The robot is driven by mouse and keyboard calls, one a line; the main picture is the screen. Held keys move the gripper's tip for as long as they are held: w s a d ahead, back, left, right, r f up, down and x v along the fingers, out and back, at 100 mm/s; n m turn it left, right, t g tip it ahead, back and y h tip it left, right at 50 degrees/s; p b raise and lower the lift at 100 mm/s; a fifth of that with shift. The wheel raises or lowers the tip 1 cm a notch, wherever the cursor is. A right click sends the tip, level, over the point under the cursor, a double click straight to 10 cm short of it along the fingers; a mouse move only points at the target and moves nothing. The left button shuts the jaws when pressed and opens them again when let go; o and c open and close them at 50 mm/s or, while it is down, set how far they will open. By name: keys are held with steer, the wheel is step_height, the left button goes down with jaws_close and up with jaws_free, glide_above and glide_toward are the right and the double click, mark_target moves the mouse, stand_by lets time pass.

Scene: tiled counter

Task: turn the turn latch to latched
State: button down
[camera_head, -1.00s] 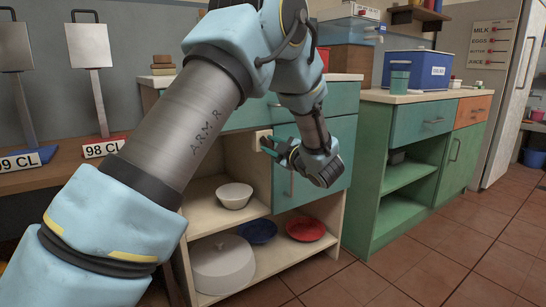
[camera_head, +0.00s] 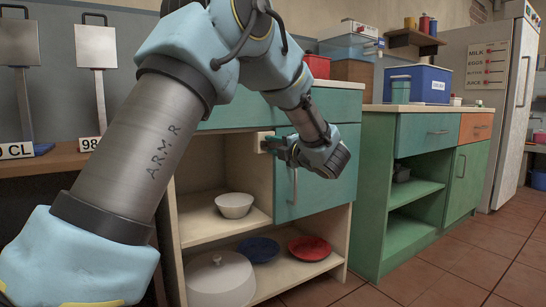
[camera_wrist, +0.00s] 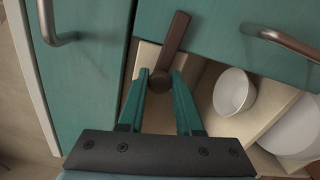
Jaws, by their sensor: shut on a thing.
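The turn latch (camera_wrist: 174,42) is a dark brown bar with a round hub at one end, in the wrist view. Its bar points up the picture and slightly right, over the edge of a teal panel. The hub lies over a cream block (camera_wrist: 148,55). My gripper (camera_wrist: 161,76) is shut on the latch, with one teal finger on each side of the hub end. In the head view my gripper (camera_head: 270,141) is at the cream block beside the teal cabinet door (camera_head: 320,180). The latch itself is too hidden there to make out.
The open shelf beside the door holds a white bowl (camera_head: 234,205). A blue plate (camera_head: 258,249), a red plate (camera_head: 309,248) and a white lidded dish (camera_head: 220,280) stand below. Door handle (camera_head: 295,187) is near my wrist. A green cabinet (camera_head: 385,190) stands to the right.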

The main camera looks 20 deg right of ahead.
steer(key=shift+n+b, duration=0.5)
steer(key=c, duration=0.6)
jaws_free()
steer(key=shift+s, duration=0.15)
steer(key=s+p, duration=0.1)
steer(key=s, duration=0.2)
steer(key=s+d+p, duration=0.1)
steer(key=s, duration=0.3)
steer(key=s+d+p, duration=0.1)
steer(key=s, duration=0.2)
steer(key=shift+s, duration=0.2)
